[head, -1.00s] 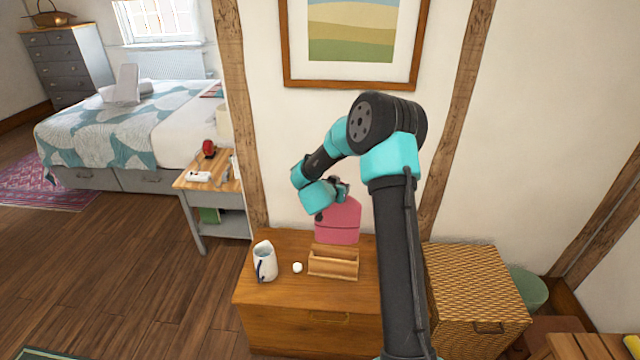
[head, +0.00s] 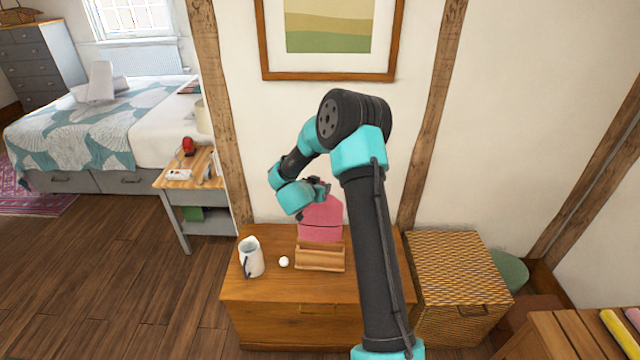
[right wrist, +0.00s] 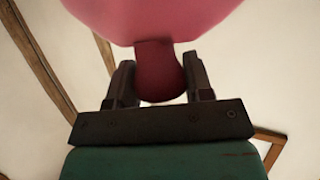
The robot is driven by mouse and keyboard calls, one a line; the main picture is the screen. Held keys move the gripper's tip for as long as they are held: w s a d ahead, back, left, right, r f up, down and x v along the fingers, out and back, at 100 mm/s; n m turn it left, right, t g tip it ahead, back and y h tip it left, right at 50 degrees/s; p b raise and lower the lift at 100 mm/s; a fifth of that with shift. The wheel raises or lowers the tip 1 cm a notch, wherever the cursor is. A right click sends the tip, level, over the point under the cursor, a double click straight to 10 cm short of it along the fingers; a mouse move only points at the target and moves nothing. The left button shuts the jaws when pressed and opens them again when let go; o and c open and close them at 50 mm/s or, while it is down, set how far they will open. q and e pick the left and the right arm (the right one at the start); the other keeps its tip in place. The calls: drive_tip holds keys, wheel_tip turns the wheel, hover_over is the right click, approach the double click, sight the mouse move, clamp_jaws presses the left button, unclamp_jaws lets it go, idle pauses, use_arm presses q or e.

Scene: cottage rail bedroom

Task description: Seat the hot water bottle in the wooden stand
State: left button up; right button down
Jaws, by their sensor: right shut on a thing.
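The pink hot water bottle (head: 320,222) hangs upright in the head view, held from above by my right gripper (head: 320,187). The wrist view shows the gripper's fingers (right wrist: 160,82) on both sides of the bottle's dark red neck (right wrist: 158,62), with the pink body (right wrist: 150,15) beyond. The wooden stand (head: 320,263), a small light-brown rack, sits on the wooden chest. The bottle's lower edge meets the stand's top rear edge in the head view. I cannot tell whether it is inside the slot or just above. My left gripper is out of view.
A white jug (head: 251,258) and a small white round thing (head: 284,262) stand left of the stand on the chest (head: 262,290). A wicker basket (head: 460,270) is at right. The wall (head: 290,150) rises close behind. A bedside table (head: 195,180) is at left.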

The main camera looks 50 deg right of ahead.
sight(317, 217)
drive_tip(key=shift+f, duration=6.7)
idle(0.6)
drive_tip(key=shift+c, duration=2.2)
unclamp_jaws()
